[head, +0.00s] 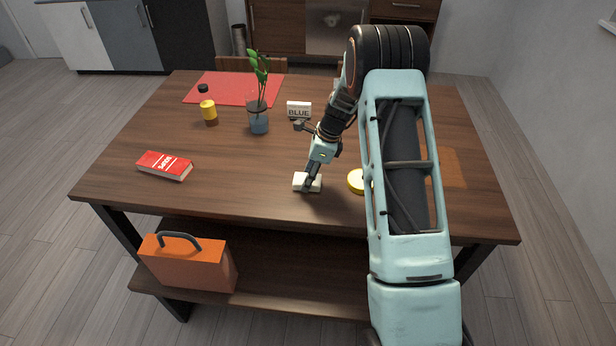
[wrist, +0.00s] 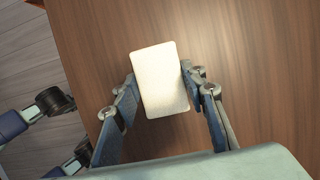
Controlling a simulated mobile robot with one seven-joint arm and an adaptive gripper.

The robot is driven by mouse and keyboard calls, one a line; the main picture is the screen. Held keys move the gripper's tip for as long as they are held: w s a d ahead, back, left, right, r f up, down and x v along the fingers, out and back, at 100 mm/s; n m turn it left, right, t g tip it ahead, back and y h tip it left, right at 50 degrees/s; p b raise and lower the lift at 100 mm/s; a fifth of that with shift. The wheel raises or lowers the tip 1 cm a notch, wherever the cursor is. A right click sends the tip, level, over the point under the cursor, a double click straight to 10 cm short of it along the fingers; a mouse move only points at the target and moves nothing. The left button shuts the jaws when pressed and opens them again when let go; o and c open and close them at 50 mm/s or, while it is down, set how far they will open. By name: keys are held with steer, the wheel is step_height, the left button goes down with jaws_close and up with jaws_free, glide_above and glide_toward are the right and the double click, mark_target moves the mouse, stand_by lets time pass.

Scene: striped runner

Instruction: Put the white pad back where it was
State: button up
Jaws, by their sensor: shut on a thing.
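The white pad (head: 301,182) is a small pale block near the front edge of the wooden table in the head view. In the wrist view the white pad (wrist: 162,80) sits between the two fingers. My gripper (head: 311,183) is shut on it, with one finger along each side in the wrist view (wrist: 158,88). The pad is at or just above the table top; I cannot tell whether it touches. The fingers hide part of its sides.
A yellow round thing (head: 355,181) lies just right of the pad, partly behind my arm. A red book (head: 165,166), a yellow-topped jar (head: 209,112), a plant in a glass vase (head: 258,121), a "BLUE" sign (head: 299,110) and a red mat (head: 232,88) are on the table (head: 240,185).

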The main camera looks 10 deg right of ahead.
steer(key=shift+f, duration=0.1)
steer(key=shift+f, duration=0.15)
steer(key=o, duration=1.1)
steer(key=v, duration=1.2)
steer(key=shift+r, duration=0.25)
